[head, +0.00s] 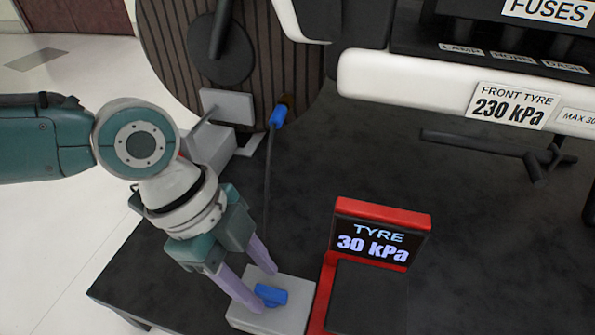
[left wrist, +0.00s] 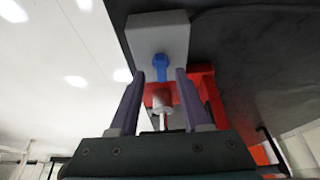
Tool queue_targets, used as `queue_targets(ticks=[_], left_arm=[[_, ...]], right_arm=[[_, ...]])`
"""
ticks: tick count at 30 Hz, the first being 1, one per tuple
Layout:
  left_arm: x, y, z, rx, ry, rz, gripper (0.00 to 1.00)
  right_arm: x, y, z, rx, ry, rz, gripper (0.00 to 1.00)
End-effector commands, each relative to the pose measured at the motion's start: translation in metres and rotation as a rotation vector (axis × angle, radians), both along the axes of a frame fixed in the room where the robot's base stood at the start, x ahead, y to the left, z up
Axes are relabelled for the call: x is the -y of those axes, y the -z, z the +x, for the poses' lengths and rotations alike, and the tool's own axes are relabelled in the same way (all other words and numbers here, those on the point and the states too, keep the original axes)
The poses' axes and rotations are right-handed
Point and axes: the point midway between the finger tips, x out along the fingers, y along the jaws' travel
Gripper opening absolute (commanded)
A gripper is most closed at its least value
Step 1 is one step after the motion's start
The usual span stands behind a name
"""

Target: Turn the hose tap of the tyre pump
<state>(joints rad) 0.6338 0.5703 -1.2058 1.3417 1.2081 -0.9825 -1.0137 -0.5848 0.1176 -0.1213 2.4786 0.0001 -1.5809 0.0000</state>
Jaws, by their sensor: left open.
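The hose tap (head: 271,295) is a small blue handle on top of a light grey block (head: 290,319) at the front of the dark table. My left gripper (head: 262,290) is open, with its two purple fingers on either side of the tap. In the left wrist view the blue tap (left wrist: 160,67) shows between the fingertips (left wrist: 160,76), with a gap to each; I cannot tell if either touches it. The red tyre pump (head: 383,214) stands right of the block, and its display reads TYRE 30 kPa. My right gripper is not in view.
A large ribbed tyre (head: 170,60) stands at the back left, with a hose ending in a blue connector (head: 278,116) beside it. A white panel (head: 400,80) bears a label reading FRONT TYRE 230 kPa. A dark lever (head: 480,145) juts below it. The table's middle is clear.

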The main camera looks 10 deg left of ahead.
Motion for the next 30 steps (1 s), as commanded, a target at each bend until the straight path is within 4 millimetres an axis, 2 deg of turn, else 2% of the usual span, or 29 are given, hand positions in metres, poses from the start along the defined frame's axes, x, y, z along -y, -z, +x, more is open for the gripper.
queue_targets(ticks=[1,3,14,26,30], left_arm=[[0.0025,0.0104,0.0001,0.0,0.001,0.0,0.47],[0.0049,0.0145,0.0,0.0,0.0,0.001,0.47],[0.007,0.0159,-0.0001,0.0,-0.001,0.0,0.46],[0.0069,0.016,-0.0003,0.0,-0.001,0.0,0.01],[0.0069,0.016,-0.0004,0.0,-0.001,0.0,0.0]], right_arm=[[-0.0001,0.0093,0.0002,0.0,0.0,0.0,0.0],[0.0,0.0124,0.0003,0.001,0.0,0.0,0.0],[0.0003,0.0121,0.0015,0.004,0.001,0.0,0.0],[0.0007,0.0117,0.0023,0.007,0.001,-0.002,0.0],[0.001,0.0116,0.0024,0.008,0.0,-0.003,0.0]])
